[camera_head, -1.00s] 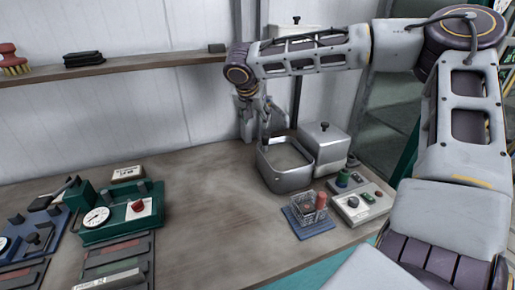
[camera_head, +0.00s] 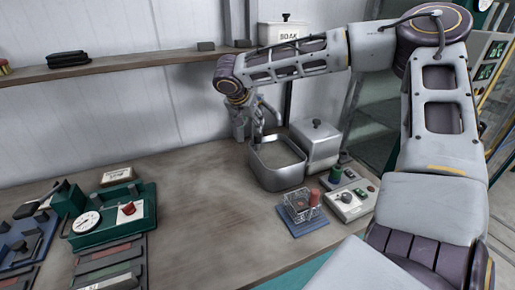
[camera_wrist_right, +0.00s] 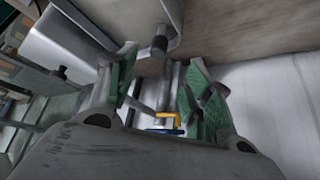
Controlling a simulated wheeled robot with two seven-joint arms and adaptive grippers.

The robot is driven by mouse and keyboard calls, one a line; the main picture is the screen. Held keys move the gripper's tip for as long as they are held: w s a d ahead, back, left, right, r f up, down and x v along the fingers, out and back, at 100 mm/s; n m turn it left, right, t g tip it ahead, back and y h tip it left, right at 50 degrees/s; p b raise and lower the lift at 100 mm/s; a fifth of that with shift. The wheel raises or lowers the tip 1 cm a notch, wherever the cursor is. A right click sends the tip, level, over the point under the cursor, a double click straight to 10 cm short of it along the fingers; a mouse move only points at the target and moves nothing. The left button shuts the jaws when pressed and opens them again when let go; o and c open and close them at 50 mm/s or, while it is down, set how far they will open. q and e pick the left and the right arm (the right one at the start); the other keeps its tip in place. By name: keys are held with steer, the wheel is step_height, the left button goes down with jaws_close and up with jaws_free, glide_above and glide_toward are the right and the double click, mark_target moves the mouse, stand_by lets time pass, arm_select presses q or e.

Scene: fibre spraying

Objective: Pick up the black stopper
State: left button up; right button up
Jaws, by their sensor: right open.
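My right gripper (camera_head: 256,122) hangs at the back left of an open metal tub (camera_head: 272,178), in front of the wall. In the right wrist view its green-padded fingers (camera_wrist_right: 160,75) are apart. A grey rod with a dark, cylinder-like part (camera_wrist_right: 160,42) shows between and beyond them; I cannot tell whether this is the black stopper. Nothing is clearly held. My left gripper is out of view.
A lidded metal box (camera_head: 318,150) stands right of the tub. A wire basket (camera_head: 300,207) on a blue mat and a control box (camera_head: 348,203) are in front. A green gauge device (camera_head: 112,215) stands left. The middle of the table (camera_head: 200,190) is clear.

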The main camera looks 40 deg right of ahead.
mark_target(257, 135)
steer(key=x, duration=0.4)
steer(key=shift+w+d+f, duration=0.1)
steer(key=shift+d+f, duration=0.05)
steer(key=shift+f, duration=0.1)
steer(key=shift+d, duration=0.1)
steer(key=shift+w+d+f, duration=0.1)
steer(key=shift+d+f, duration=0.2)
steer(key=shift+f, duration=0.15)
steer(key=x, duration=0.3)
steer(key=shift+d+f, duration=0.15)
steer(key=shift+d, duration=0.05)
steer(key=shift+w+d+f+p, duration=0.1)
steer(key=shift+w+f+p, duration=0.05)
steer(key=shift+f+p, duration=0.15)
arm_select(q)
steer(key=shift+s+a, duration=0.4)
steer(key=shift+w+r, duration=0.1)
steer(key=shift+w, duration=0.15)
